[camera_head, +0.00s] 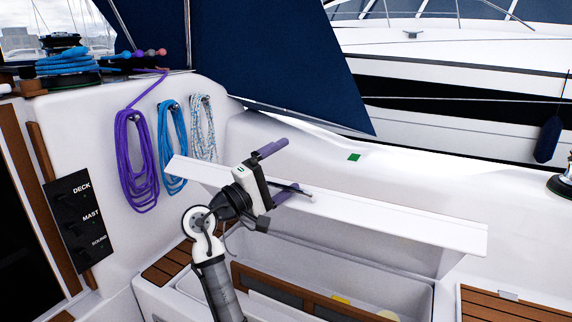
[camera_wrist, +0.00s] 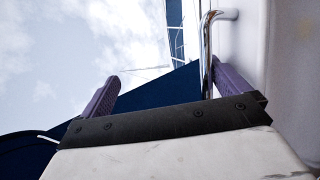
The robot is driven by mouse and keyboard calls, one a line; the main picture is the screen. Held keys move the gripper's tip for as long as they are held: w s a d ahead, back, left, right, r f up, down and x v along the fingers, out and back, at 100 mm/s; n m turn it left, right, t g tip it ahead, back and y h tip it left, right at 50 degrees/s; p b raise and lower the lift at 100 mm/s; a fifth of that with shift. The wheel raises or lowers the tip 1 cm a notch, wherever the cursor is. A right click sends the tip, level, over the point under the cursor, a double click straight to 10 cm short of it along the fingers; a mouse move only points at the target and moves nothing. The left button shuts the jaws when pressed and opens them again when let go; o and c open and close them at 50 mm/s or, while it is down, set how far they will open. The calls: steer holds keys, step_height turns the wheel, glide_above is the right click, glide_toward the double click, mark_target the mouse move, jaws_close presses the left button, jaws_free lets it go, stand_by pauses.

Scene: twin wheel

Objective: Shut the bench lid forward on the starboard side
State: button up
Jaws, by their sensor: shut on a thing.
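The white bench lid (camera_head: 400,222) stands raised over the open bench locker (camera_head: 330,262) in the head view. My gripper (camera_head: 279,172) is at the left half of the lid's upper edge, its purple fingers pointing right. A thin handle (camera_head: 295,189) shows beside the fingers. In the wrist view, the handle is a chrome bar (camera_wrist: 207,45) on a white surface (camera_wrist: 288,60), close against the right finger. The exact contact is hidden.
Slatted wooden seats flank the locker at left (camera_head: 166,263) and right (camera_head: 505,305). Some yellow and orange things lie in the locker. Coiled purple (camera_head: 136,165), blue (camera_head: 172,150) and white (camera_head: 203,130) ropes hang behind the lid's left end. A switch panel (camera_head: 80,215) is at far left.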

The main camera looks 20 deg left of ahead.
steer(key=s+a, duration=0.3)
steer(key=s, duration=0.1)
steer(key=shift+s+a+r, duration=0.35)
steer(key=shift+s+a+r+t, duration=0.15)
steer(key=shift+s+a, duration=0.1)
steer(key=shift+s, duration=0.25)
steer(key=shift+s+a+r+t, duration=0.15)
steer(key=shift+s+a, duration=0.1)
steer(key=shift+s, duration=0.2)
steer(key=c, duration=1.2)
steer(key=shift+d+f+b+v, duration=0.1)
steer(key=shift+f+b+v, duration=0.15)
steer(key=shift+v, duration=1)
steer(key=shift+d+f+b+v, duration=0.15)
steer(key=shift+f+v, duration=0.15)
steer(key=shift+v, duration=0.95)
steer(key=shift+f+b+v, duration=0.2)
steer(key=shift+f+v, duration=0.05)
steer(key=shift+v, duration=0.95)
steer(key=shift+w, duration=0.15)
